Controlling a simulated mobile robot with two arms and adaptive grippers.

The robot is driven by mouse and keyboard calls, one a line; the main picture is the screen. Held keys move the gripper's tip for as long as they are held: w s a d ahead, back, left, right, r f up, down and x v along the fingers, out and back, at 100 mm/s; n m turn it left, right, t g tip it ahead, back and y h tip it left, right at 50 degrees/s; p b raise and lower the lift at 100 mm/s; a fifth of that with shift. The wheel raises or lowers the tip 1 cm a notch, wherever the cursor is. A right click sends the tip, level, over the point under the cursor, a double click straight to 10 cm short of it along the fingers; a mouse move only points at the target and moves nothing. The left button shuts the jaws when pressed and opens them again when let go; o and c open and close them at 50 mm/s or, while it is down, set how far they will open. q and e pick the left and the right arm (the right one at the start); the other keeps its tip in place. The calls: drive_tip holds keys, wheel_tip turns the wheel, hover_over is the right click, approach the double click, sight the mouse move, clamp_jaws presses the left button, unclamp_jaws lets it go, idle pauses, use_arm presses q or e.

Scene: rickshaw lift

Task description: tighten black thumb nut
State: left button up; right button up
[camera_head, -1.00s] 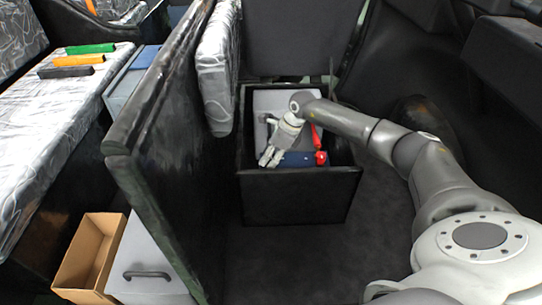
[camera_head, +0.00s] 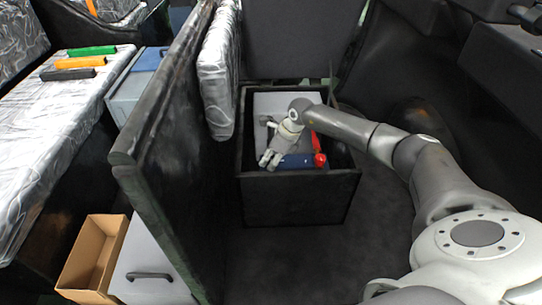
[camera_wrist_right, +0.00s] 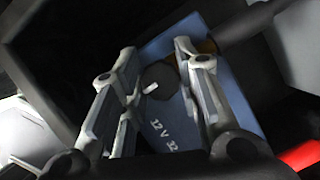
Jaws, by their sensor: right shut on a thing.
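The black thumb nut (camera_wrist_right: 158,76) is a dark, rounded knob between my right fingers in the right wrist view. It is on the blue battery (camera_wrist_right: 212,88), whose face bears white "12 V" lettering. The battery (camera_head: 297,161) also shows inside the black box in the head view. My right gripper (camera_wrist_right: 157,62) is shut on the thumb nut, with one finger on either side. In the head view, my right gripper (camera_head: 269,163) reaches down into the box and hides the nut. My left gripper is not in view.
The black box (camera_head: 295,200) has raised walls around the battery. A red part (camera_head: 320,159) is at the battery's right end. A tall dark panel (camera_head: 170,150) stands to the left. Farther left are an open cardboard box (camera_head: 92,255) and a silver seat (camera_head: 45,125).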

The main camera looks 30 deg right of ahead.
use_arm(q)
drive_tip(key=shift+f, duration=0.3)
use_arm(e)
drive_tip(key=o, duration=0.7)
drive_tip(key=shift+o, duration=0.2)
drive_tip(key=shift+r, duration=0.15)
drive_tip(key=v, duration=1.1)
drive_tip(key=shift+s+r, duration=0.15)
drive_tip(key=shift+r, duration=0.15)
drive_tip(key=shift+d, duration=0.15)
